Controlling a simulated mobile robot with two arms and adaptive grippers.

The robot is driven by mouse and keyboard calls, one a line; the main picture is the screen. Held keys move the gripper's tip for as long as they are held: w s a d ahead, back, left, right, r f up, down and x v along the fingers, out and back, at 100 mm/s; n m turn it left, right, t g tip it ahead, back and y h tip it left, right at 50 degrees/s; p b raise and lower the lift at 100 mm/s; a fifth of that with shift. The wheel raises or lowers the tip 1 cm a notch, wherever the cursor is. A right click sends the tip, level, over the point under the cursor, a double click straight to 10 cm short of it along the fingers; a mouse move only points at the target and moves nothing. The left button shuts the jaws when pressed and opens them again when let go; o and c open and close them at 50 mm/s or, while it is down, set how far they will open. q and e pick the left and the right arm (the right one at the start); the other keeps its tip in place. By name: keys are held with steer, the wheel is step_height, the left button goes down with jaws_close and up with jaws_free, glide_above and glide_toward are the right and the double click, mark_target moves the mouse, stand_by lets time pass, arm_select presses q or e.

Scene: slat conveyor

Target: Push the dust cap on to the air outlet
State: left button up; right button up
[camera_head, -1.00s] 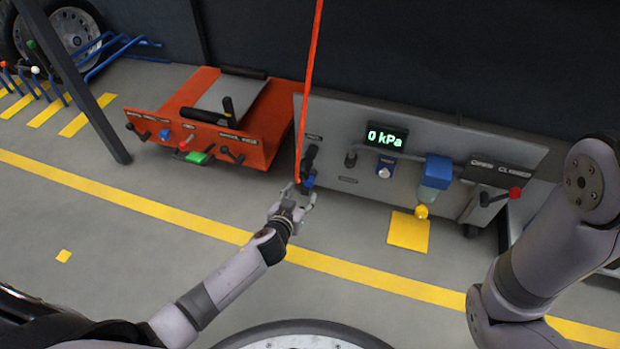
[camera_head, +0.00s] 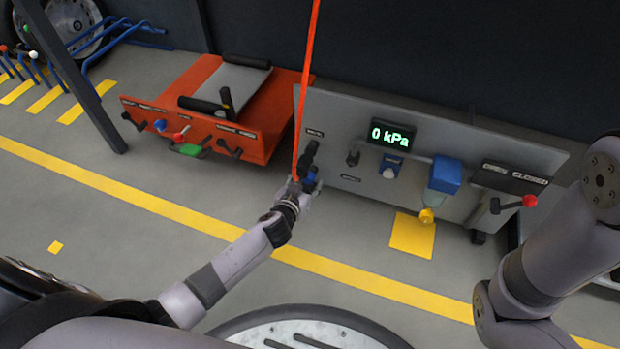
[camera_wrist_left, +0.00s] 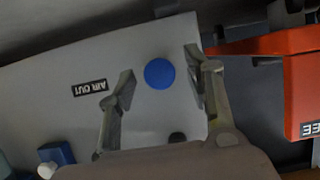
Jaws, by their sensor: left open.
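The blue dust cap (camera_wrist_left: 159,73) is a round disc in the left wrist view, face on, in front of the grey panel (camera_wrist_left: 60,88). It also shows as a small blue patch in the head view (camera_head: 310,178), partly hidden by my gripper. The air outlet behind the cap is hidden; I cannot tell how far the cap sits on it. A label reading AIR OUT (camera_wrist_left: 90,87) appears upside down beside it. My left gripper (camera_wrist_left: 158,80) is open, with a finger on either side of the cap and visible gaps. It is at the panel's left end in the head view (camera_head: 304,186). My right gripper is out of view.
A black fitting (camera_head: 311,153) sits just above the cap, and an orange cord (camera_head: 305,90) hangs down beside it. The panel carries a 0 kPa display (camera_head: 392,135), a blue-topped filter (camera_head: 445,175) and a red-knobbed lever (camera_head: 528,201). An orange cart (camera_head: 262,140) stands left.

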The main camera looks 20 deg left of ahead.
arm_select(q)
steer(key=shift+d, duration=0.15)
steer(key=shift+c, duration=0.2)
stand_by(0.6)
steer(key=shift+s+f, duration=0.1)
steer(key=shift+f, duration=0.05)
steer(key=c, duration=0.7)
steer(key=shift+f, duration=0.1)
jaws_close()
